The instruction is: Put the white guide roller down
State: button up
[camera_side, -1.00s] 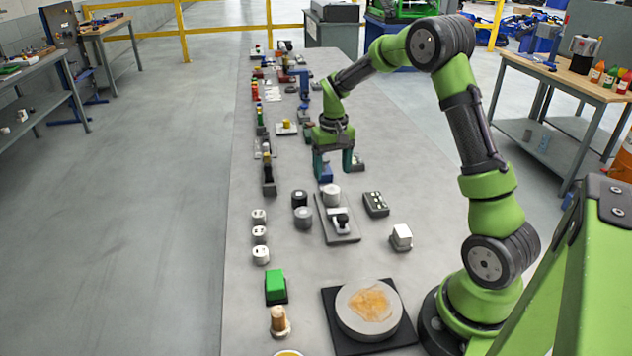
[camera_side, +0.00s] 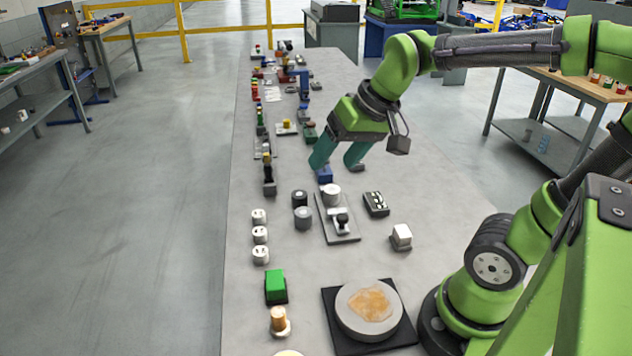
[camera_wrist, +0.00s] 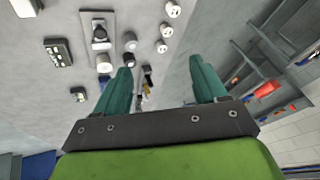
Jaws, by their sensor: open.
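A white guide roller (camera_side: 331,192) stands upright at the far end of a grey plate (camera_side: 343,236) with a black knob, near the middle of the table. The roller also shows in the wrist view (camera_wrist: 104,63), left of my fingers. My gripper (camera_side: 337,163) is tilted, raised over the table beyond the roller and apart from it. Its two teal fingers are spread with nothing between them, as the wrist view also shows (camera_wrist: 160,70). Three other white rollers (camera_side: 260,235) stand in a row to the left.
A black cylinder (camera_side: 299,198) and a grey cylinder (camera_side: 303,218) stand just left of the plate. A dark block with several buttons (camera_side: 376,204) and a white block (camera_side: 401,237) are on its right. A blue part (camera_side: 324,174) lies below my gripper. Bare table extends at right.

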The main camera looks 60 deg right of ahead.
jog(key=s+a+t, duration=0.1)
jog(key=s+a, duration=0.2)
jog(key=s, duration=0.2)
jog(key=shift+a+f+n+t+y, duration=0.25)
jog(key=shift+f+n+t+y, duration=0.05)
jog(key=shift+f+y, duration=0.1)
